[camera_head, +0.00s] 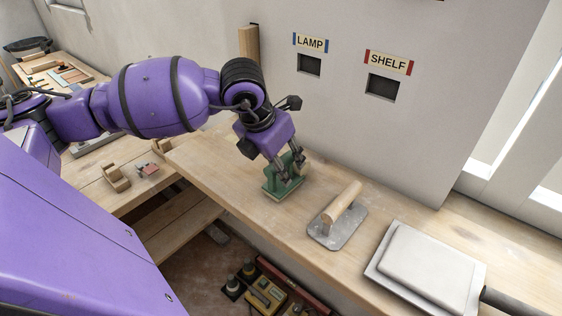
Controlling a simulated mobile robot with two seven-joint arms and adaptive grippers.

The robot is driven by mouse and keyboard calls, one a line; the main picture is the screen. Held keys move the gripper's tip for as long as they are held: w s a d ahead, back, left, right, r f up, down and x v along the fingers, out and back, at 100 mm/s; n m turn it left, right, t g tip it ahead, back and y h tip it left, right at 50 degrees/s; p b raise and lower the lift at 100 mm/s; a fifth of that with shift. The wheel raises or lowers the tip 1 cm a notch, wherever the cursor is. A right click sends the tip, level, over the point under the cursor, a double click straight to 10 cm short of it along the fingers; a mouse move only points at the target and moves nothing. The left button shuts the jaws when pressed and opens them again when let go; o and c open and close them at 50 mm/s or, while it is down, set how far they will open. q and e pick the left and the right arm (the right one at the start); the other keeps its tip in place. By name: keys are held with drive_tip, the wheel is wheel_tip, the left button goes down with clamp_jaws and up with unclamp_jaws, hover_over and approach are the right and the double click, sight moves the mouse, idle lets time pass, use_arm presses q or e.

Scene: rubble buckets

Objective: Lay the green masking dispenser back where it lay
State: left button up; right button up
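The green masking dispenser (271,189) is on the wooden bench top, close to the wall. It has a green base and a tan part on its right side. My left gripper (291,171) points down at it from above, with its fingers around the dispenser's upper part. The fingers hide some of the dispenser. I cannot tell whether they press on it or stand slightly apart from it. The dispenser looks upright and at or very near the bench surface. My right gripper is not in view.
A trowel with a wooden handle (342,205) lies just right of the dispenser. The wall has LAMP (310,43) and SHELF (388,63) labels above recesses. Small tools lie on the left bench. A crate (270,292) stands below.

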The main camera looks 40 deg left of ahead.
use_arm(q)
drive_tip(key=shift+r, duration=0.35)
drive_tip(key=v, duration=0.7)
drive_tip(key=shift+s, duration=0.3)
drive_tip(key=shift+d, duration=0.1)
